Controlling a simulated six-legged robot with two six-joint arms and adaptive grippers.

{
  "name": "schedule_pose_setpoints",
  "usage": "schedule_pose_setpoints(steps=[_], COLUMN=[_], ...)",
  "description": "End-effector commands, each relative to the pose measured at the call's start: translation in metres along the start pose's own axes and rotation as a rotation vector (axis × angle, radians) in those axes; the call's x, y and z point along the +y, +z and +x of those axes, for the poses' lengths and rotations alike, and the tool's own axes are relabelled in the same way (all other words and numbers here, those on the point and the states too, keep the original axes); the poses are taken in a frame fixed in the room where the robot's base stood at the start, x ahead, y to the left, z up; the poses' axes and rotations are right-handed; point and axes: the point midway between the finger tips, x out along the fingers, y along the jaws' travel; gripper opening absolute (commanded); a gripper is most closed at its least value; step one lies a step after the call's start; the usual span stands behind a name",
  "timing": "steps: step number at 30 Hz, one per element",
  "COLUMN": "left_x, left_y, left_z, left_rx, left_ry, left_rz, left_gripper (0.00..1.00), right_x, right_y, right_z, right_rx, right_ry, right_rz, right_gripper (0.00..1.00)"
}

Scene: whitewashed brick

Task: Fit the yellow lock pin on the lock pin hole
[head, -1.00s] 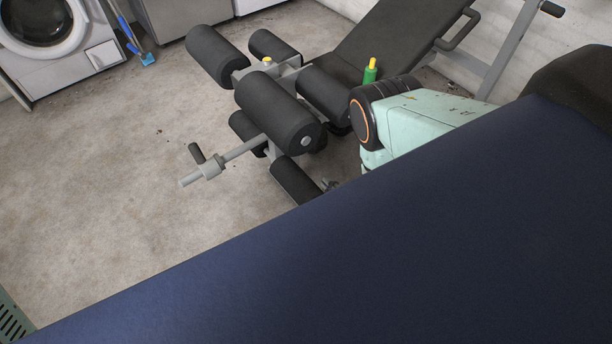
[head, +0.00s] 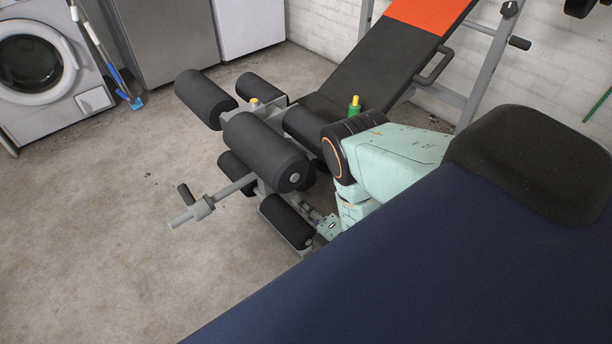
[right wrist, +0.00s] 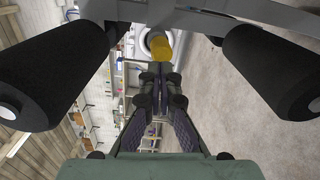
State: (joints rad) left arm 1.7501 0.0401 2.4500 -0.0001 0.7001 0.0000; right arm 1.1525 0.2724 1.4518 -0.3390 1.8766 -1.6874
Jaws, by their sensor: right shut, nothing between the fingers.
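A yellow knob (head: 255,101) stands on the grey frame between the black foam rollers of the weight bench; I take it to be the lock pin. In the right wrist view a yellow cylinder (right wrist: 162,46) shows beside the frame bar, between two rollers, just beyond my fingertips. I cannot tell whether it is that same knob. My right gripper (right wrist: 160,72) is shut and empty, pointing at the yellow cylinder, with a small apparent gap. In the head view my right arm reaches down beside the lower roller. I cannot make out the pin hole. My left gripper is not in view.
A green object with a yellow top (head: 354,105) stands on the black bench (head: 365,60), behind my arm. Foam rollers (head: 264,152) and a grey bar (head: 198,209) jut toward the left. A washing machine (head: 40,75) stands at the left.

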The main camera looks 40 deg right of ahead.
Motion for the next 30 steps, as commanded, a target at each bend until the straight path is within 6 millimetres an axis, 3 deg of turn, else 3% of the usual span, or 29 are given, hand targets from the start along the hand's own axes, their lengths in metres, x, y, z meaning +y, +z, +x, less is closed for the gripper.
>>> schedule_pose_setpoints(steps=[6,12,30], left_x=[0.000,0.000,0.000], left_y=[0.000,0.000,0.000], left_z=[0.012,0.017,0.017], left_rx=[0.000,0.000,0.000], left_ry=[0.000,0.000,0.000], left_rz=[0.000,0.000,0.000], left_gripper=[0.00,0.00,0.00], right_x=[-0.001,0.000,0.000], right_y=[-0.002,-0.003,-0.003], right_z=[0.025,0.037,0.041], right_rx=[0.001,0.003,0.003], right_ry=[0.003,0.001,0.000], right_rz=[0.001,0.002,0.002], right_gripper=[0.00,0.00,0.00])
